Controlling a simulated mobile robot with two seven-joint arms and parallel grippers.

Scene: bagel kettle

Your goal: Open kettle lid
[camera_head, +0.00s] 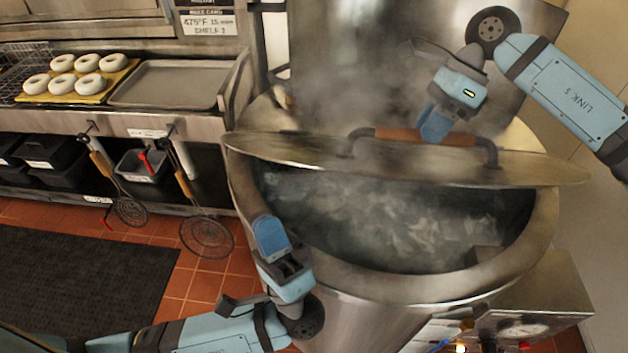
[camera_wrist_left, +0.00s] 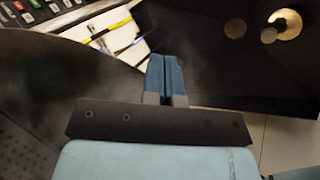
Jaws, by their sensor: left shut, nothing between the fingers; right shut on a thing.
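The kettle (camera_head: 375,295) is a large round metal vessel with steaming, bubbling water inside. Its lid (camera_head: 540,170) is tilted up, with the front edge raised above the rim and the water showing below it. The lid handle (camera_head: 487,150) is an arched bar with a wooden grip. My right gripper (camera_head: 436,122) is shut on the handle near its middle. My left gripper (camera_head: 270,235) is shut and empty by the kettle's left front rim. In the left wrist view its blue fingers (camera_wrist_left: 166,78) are together with nothing between them.
A counter at the left holds a yellow board (camera_head: 75,88) with several bagels and an empty metal tray (camera_head: 170,84). Two strainers (camera_head: 207,235) hang below it. A control box with a gauge (camera_head: 525,330) is at the kettle's lower right. A dark mat (camera_head: 75,280) lies on the tiled floor.

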